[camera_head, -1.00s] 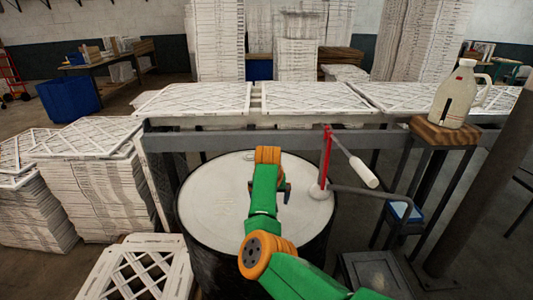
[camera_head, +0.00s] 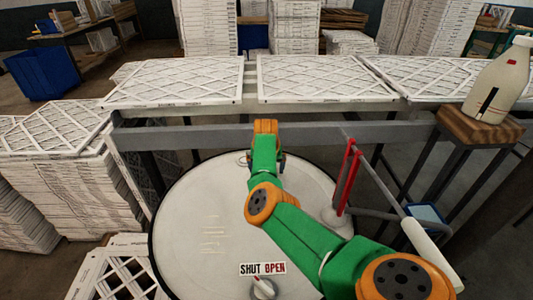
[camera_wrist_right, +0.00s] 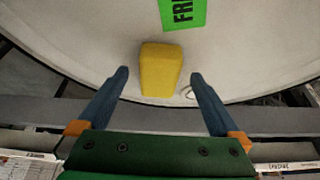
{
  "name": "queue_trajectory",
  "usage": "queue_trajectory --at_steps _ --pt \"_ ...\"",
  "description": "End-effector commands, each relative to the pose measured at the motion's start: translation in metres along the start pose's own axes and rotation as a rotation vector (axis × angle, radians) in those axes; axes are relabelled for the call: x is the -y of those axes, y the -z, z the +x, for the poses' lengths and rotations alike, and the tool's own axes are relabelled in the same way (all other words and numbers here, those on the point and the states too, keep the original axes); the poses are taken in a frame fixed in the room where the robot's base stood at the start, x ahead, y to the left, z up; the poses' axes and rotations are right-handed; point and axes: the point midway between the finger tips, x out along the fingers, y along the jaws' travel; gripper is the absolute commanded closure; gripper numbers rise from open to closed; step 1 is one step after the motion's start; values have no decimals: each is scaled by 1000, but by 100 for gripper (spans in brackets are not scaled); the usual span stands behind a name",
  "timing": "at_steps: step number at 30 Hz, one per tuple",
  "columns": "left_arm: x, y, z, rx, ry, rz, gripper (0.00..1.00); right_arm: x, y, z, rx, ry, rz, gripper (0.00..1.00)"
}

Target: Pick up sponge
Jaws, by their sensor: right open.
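A yellow sponge (camera_wrist_right: 161,70) lies on the pale drum lid in the right wrist view. My right gripper (camera_wrist_right: 160,75) is open, with one blue finger on each side of the sponge and a visible gap to each side. In the head view my right gripper (camera_head: 264,160) is over the far part of the round white lid (camera_head: 205,215), mostly behind my green and orange arm. The sponge is hidden there. My left gripper is not in view.
A grey rail (camera_head: 200,136) and lattice filters (camera_head: 320,78) lie behind. A bottle (camera_head: 497,85) stands on a wooden stool at right. A green label (camera_wrist_right: 183,12) lies beyond the sponge.

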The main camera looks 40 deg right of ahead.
Motion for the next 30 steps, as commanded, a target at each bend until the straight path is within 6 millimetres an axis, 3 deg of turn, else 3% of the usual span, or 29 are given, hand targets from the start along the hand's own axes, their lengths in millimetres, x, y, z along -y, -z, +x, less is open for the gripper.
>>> queue_trajectory --at_steps 4,13,22,30 --pt "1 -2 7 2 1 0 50 -1 -1 24 1 -1 -1 0" --pt "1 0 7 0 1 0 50 -1 0 27 -1 0 1 3" --pt "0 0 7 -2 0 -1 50 -1 0 27 -1 0 0 84" --pt "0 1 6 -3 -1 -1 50 -1 1 25 -2 0 1 85"
